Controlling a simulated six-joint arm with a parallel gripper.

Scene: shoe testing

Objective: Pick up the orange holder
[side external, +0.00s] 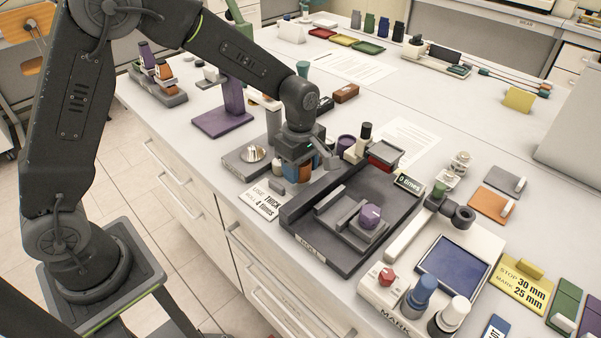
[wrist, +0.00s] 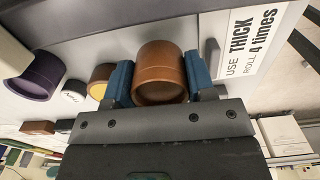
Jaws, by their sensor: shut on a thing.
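The orange holder (wrist: 160,65), a short round brown-orange cylinder, sits between the two blue fingers of my gripper (wrist: 158,80) in the wrist view. The fingers press on it from both sides. In the side view my gripper (side external: 300,168) points down at the back left of the dark grey roller station, and a sliver of the orange holder (side external: 306,173) shows by the fingers. The rest of it is hidden by the gripper. I cannot tell whether its base touches the table.
A "USE THICK, ROLL 4 times" card (side external: 262,200) lies to the left. The grey roller station (side external: 335,255) is close on the right. A purple cup (wrist: 33,77), a white-topped bottle (wrist: 75,92) and a yellow-brown holder (wrist: 100,78) stand near the fingers.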

